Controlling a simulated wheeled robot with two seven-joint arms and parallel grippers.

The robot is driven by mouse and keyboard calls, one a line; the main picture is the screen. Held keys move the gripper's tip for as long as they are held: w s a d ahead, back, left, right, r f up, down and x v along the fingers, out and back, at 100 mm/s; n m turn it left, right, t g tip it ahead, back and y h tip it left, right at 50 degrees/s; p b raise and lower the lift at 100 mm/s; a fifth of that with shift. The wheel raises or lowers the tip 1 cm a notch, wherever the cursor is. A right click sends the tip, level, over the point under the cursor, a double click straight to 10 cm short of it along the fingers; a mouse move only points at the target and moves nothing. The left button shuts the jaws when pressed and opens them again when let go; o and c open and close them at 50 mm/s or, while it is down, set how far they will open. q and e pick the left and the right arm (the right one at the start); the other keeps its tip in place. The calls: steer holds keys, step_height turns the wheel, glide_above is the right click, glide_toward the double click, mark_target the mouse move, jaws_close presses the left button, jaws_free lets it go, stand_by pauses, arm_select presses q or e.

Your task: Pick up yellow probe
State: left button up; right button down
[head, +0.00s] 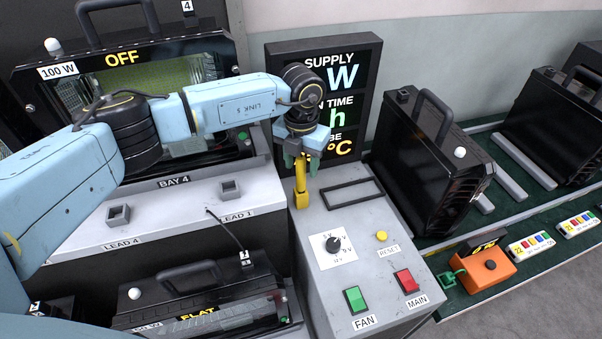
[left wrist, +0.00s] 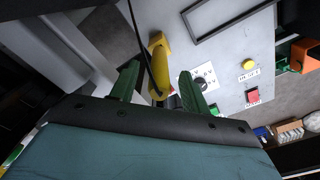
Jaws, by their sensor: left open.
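The yellow probe (head: 301,186) stands upright at the back left corner of the grey control console (head: 335,280), in front of the display board. My left gripper (head: 302,160) is above it, pointing down, with its green fingers apart on either side of the probe's top. In the left wrist view the probe (left wrist: 158,60) shows between the open fingers (left wrist: 158,85), with a dark cable running along it. I cannot tell whether a finger touches it. The probe's upper end is partly hidden by the gripper in the head view. My right gripper is not in view.
The console carries an empty black rectangular frame (head: 352,195), a dial (head: 333,245), a yellow reset button (head: 381,236), a green fan switch (head: 355,299) and a red main switch (head: 406,281). The display board (head: 356,75) stands close behind. Black floodlight housings (head: 433,160) stand to the right.

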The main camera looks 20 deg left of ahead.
arm_select(q)
steer(key=shift+f, duration=0.65)
jaws_close()
steer(key=shift+r, duration=0.1)
